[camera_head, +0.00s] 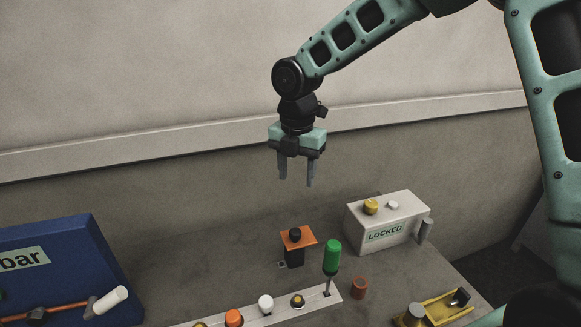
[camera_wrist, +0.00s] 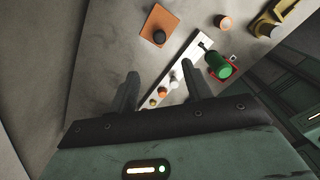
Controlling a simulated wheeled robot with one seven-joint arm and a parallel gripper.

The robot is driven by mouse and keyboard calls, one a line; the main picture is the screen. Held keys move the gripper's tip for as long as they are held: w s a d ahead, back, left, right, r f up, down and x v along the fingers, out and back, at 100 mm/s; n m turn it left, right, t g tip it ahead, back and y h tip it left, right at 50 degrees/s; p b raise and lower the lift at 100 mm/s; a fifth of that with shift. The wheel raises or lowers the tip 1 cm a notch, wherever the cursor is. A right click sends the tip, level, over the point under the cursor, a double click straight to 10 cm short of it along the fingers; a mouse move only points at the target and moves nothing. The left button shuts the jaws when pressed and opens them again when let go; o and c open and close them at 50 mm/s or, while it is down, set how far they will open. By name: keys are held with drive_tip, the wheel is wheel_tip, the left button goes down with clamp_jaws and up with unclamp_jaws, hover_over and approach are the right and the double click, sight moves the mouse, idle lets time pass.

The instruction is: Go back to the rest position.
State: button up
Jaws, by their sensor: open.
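My gripper (camera_head: 296,170) hangs in the air above the back of the grey bench, pointing down, with its two fingers apart and nothing between them. In the wrist view my gripper (camera_wrist: 158,88) also shows open and empty, with the bench well below it. My arm reaches in from the upper right. An orange plate with a black knob (camera_head: 297,238) stands on the bench below the gripper, apart from it.
A white strip (camera_head: 258,322) holds several knobs and a green-handled tool (camera_head: 332,256). A white box marked LOCKED (camera_head: 388,222) stands right, near a small orange cup (camera_head: 359,287) and a yellow fixture (camera_head: 440,309). A blue panel (camera_head: 75,254) stands left. The wall is behind.

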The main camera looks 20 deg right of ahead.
drive_tip(key=s+a+f+m+b, duration=0.1)
drive_tip(key=s+a+m, duration=0.1)
drive_tip(key=s+m, duration=0.7)
drive_tip(key=s+a+f+m+b, duration=0.1)
drive_tip(key=s+m, duration=0.9)
drive_tip(key=s, duration=1.1)
drive_tip(key=shift+a+m+y+b, duration=0.3)
drive_tip(key=shift+a+b, duration=0.4)
drive_tip(key=shift+a, duration=0.5)
